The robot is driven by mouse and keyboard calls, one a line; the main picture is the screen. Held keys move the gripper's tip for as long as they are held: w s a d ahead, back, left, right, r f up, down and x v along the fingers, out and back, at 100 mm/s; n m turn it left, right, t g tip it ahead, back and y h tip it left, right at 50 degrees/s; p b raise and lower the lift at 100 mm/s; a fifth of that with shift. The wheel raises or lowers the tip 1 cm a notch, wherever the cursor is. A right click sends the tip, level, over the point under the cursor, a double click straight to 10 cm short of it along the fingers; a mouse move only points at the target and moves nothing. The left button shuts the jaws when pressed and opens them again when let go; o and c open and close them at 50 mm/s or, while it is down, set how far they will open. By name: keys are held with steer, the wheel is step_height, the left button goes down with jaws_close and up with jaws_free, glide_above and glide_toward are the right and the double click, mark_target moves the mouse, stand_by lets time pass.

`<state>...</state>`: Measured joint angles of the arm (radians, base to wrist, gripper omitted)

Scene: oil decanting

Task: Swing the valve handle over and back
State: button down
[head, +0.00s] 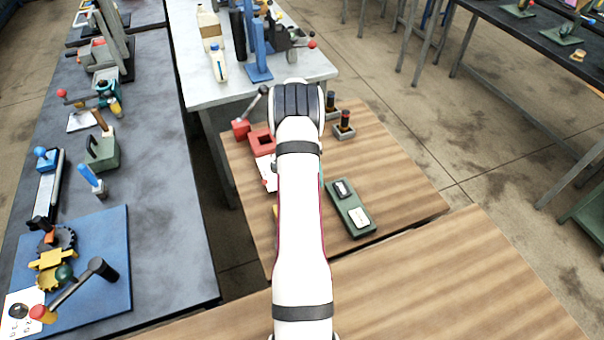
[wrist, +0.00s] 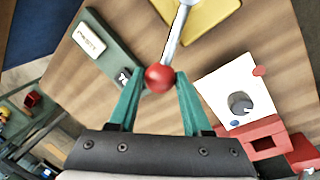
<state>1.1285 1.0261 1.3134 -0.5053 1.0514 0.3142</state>
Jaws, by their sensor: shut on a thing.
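The valve handle is a metal lever (wrist: 178,32) with a red ball knob (wrist: 159,78) at its end, seen in the wrist view. The lever runs up from the knob over a yellow plate (wrist: 205,18) at the top edge. My gripper (wrist: 160,80) has its two green fingers on either side of the red knob, shut on it. In the head view my arm covers the gripper and the handle. The valve body under the lever is not clearly visible.
A green plate (head: 350,208) with two labelled panels lies right of my arm on the wooden table (head: 400,170). A white panel with a dial (wrist: 238,95) and a red block (wrist: 262,140) are close by on the other side. Small dark posts (head: 345,122) stand farther back.

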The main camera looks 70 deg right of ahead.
steer(key=shift+s+a+m+y, duration=0.2)
steer(key=shift+s+a+m, duration=0.2)
steer(key=shift+s+m, duration=0.6)
steer(key=shift+s+a+m+y, duration=0.2)
steer(key=shift+s+a+m, duration=0.35)
steer(key=shift+m, duration=0.7)
steer(key=shift+s+a+m+y, duration=0.25)
steer(key=shift+s+m, duration=0.65)
steer(key=shift+m, duration=0.25)
steer(key=shift+c, duration=1.8)
jaws_free()
steer(key=v, duration=1.5)
steer(key=shift+s+r, duration=0.25)
steer(key=shift+r, duration=0.2)
steer(key=shift+w+a, duration=0.1)
